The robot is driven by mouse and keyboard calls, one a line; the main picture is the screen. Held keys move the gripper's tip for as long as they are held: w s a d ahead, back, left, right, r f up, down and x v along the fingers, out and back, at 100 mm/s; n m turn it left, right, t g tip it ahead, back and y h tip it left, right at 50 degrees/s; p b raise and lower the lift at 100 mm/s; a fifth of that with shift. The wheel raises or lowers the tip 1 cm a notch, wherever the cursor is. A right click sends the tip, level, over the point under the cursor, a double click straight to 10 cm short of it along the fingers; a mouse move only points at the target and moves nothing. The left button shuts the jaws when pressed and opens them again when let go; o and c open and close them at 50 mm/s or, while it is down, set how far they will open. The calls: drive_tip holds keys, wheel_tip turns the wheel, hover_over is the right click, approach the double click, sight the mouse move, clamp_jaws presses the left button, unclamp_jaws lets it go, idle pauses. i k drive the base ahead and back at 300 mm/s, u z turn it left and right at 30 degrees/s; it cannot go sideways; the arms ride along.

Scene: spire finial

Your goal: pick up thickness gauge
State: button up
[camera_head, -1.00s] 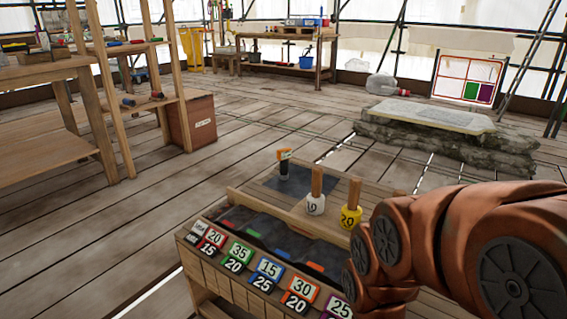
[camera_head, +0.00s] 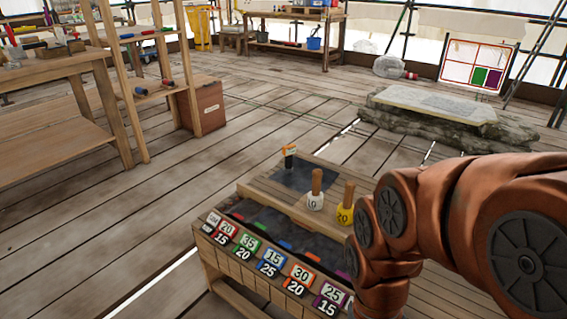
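I cannot pick out the thickness gauge with certainty. A small upright dark item with an orange and white top (camera_head: 289,157) stands on a dark mat on top of the low wooden bench (camera_head: 262,192); it is too small to identify. Beside it to the right stand a white weight marked 10 (camera_head: 315,202) and a yellow weight marked 20 (camera_head: 346,215), each with a wooden handle. My orange arm fills the lower right and hides the bench's right end. My gripper is not visible.
The bench front holds a trough and a row of coloured number tags (camera_head: 273,258). A wooden shelf (camera_head: 148,93) and workbench (camera_head: 50,65) stand left. A stone slab (camera_head: 435,107) lies back right. Open plank floor (camera_head: 255,118) lies between.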

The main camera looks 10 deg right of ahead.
sight(288, 150)
drive_tip(key=z, duration=0.4)
drive_tip(key=k, duration=0.2)
drive_tip(key=u, duration=1.55)
drive_tip(key=i, duration=1.85)
drive_tip(key=z, duration=0.85)
